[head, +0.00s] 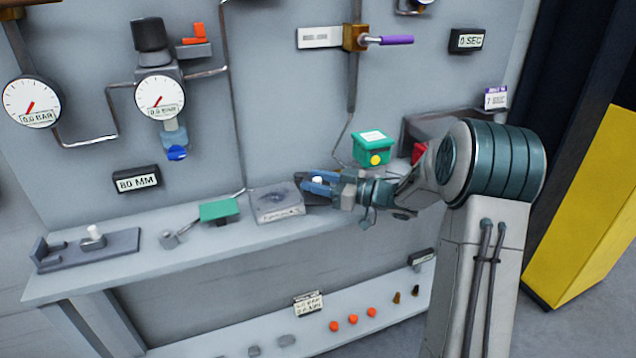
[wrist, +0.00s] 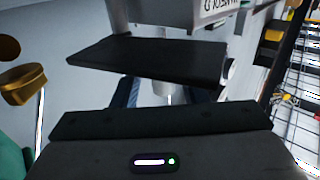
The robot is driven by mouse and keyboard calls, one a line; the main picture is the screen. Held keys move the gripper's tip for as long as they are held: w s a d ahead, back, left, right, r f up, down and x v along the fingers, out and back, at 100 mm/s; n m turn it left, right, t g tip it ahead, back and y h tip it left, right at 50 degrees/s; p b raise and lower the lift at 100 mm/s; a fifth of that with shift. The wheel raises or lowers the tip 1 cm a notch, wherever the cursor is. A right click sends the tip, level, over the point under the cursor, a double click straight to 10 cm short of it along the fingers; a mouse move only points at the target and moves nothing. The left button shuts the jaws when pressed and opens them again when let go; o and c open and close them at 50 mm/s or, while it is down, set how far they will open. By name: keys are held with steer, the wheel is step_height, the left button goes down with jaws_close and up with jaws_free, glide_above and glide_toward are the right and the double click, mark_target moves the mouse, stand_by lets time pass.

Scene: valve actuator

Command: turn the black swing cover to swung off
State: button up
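The black swing cover (wrist: 150,55) shows in the wrist view as a flat dark plate just beyond my gripper, hiding part of the fingers. In the head view, a dark part (head: 302,178) that looks like the cover is mostly hidden by my gripper. My gripper (head: 317,182) is at the right part of the shelf, beside a grey block. Its blue fingers stand apart, and the wrist view also shows them spread (wrist: 167,95). A pale post (wrist: 163,92) shows between them. I cannot tell whether either finger touches the cover.
A grey block (head: 277,203) and a green plate (head: 219,210) are left of my gripper on the shelf (head: 190,245). A green box with a yellow button (head: 372,150) is on the wall above. A purple-handled valve (head: 390,40) is higher. A lower shelf holds small orange parts (head: 352,319).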

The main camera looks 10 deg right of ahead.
steer(key=shift+s, duration=0.1)
steer(key=v, duration=1.3)
steer(key=shift+s+d+b, duration=0.15)
steer(key=shift+d+b, duration=0.2)
steer(key=shift+b, duration=0.05)
